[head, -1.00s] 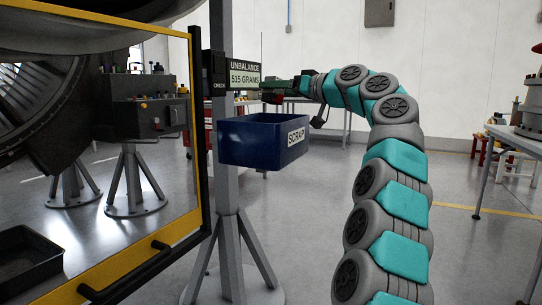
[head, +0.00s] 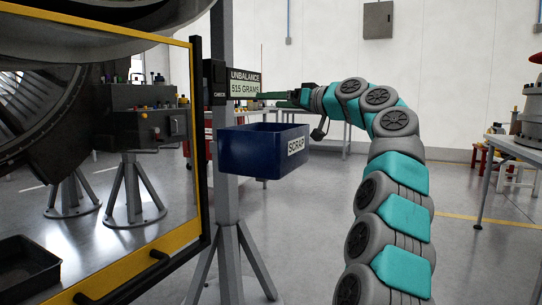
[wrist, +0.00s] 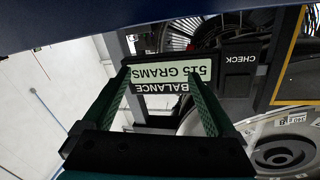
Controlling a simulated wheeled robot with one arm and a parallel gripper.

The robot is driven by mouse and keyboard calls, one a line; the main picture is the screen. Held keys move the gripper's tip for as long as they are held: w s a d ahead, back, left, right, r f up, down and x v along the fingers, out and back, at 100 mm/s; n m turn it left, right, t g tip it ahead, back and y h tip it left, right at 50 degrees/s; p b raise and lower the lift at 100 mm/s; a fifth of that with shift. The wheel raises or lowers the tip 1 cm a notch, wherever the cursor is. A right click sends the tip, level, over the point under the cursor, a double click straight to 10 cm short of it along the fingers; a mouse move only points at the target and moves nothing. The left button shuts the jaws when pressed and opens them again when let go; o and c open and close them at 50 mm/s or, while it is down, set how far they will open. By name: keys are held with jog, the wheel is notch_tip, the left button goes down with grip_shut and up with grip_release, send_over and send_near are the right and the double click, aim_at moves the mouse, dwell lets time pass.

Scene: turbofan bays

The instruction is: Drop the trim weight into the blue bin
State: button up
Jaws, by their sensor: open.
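The blue bin (head: 250,155), labelled SCRAP, is fixed to a grey post, and its open top faces up. Its floor is hidden in the head view. My gripper (head: 262,96) is above the bin, apart from it, with green fingers pointing left toward the display. In the wrist view my gripper (wrist: 160,76) is open, with nothing between its fingers. A dark blue edge of the bin (wrist: 110,18) crosses the top of that inverted view. I see no trim weight in either view; the bin's inside is largely hidden.
The display (head: 245,83) reads UNBALANCE 515 GRAMS, just beyond the fingertips. A yellow-framed panel (head: 197,130) stands close on the left. A bench (head: 500,150) is at far right. Open floor lies between the post and the bench.

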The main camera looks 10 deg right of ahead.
jog(key=b+v, duration=0.1)
jog(key=v, duration=0.6)
jog(key=shift+s+d+b, duration=0.25)
jog(key=shift+s+b, duration=0.05)
